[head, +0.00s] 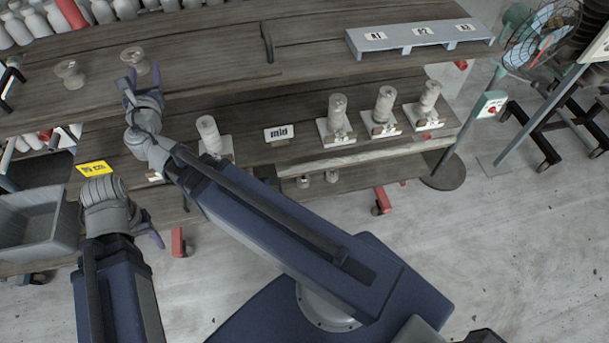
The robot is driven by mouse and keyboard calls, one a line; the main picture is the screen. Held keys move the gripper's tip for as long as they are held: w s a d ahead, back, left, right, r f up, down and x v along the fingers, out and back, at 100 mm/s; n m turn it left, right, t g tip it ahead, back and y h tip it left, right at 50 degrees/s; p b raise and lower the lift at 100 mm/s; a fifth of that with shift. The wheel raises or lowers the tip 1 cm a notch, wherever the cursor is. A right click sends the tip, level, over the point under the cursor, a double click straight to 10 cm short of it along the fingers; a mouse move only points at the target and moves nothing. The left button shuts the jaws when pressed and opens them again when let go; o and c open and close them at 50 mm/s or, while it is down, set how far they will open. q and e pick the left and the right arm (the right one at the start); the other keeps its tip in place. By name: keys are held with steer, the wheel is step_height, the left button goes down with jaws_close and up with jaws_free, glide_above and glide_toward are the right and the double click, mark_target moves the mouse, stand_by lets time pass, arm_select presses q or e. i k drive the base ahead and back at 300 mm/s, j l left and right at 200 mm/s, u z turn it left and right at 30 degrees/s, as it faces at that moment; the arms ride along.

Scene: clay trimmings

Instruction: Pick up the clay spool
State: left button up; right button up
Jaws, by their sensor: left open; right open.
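Two grey spool-shaped clay pieces stand on the upper wooden shelf in the head view: one clay spool (134,60) and another spool (70,73) to its left. My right gripper (142,79) is open, its fingertips just in front of and close to the right-hand spool. Nothing shows between its fingers, and I cannot tell if they touch the spool. My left gripper (150,232) is open and empty, lower down, in front of the shelf's lower level and away from both spools.
Clay cylinders on small boards (337,132) stand on the lower shelf. A labelled grey rack (420,38) sits at the upper shelf's right end. Pale bottles (35,24) line the back left. A grey bin (38,225) is at left, a fan (540,35) at right.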

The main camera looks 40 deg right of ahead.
mark_target(303, 181)
steer(key=z, duration=1.5)
steer(key=k+l, duration=0.4)
